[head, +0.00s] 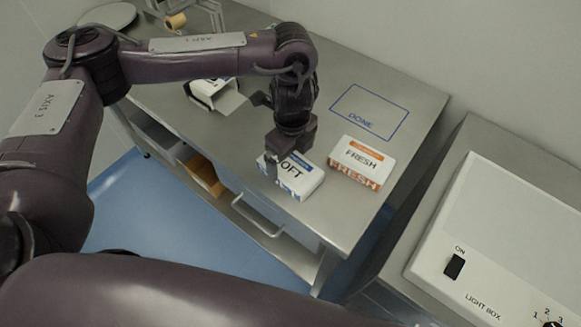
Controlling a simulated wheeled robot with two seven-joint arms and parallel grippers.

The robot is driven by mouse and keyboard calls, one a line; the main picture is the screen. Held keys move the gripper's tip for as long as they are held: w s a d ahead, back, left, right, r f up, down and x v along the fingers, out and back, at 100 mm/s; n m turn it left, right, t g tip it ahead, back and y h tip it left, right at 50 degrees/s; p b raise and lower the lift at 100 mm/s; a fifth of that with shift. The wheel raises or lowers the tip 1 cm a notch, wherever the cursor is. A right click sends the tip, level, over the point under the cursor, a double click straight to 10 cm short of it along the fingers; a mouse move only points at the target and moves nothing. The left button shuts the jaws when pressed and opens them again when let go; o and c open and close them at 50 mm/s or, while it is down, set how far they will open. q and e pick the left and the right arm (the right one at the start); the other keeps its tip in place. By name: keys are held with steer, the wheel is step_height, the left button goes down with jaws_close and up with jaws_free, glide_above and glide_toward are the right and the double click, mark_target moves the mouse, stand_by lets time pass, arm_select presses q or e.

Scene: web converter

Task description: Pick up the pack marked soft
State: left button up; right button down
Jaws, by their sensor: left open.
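The pack marked soft (302,181) is a white box with blue marks, lying on the steel table. Its first letter is hidden behind my left gripper, so "OFT" shows. My left gripper (278,172) is open and points down at the left part of this pack. One finger shows in front of the pack's left side; I cannot tell whether it touches. The other finger is hard to make out. My right gripper is not in view.
A white and orange pack marked fresh (361,162) lies just right of the soft pack. An opened white box (213,92) lies further back left. A blue outline marked done (370,112) is empty. A light box (510,240) stands at the right.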

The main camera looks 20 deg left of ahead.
mark_target(290, 165)
arm_select(q)
step_height(290, 165, down, 4)
steer(key=shift+s+a, duration=0.1)
steer(key=shift+a, duration=0.05)
steer(key=c, duration=1)
steer(key=shift+c, duration=0.5)
steer(key=shift+r, duration=0.15)
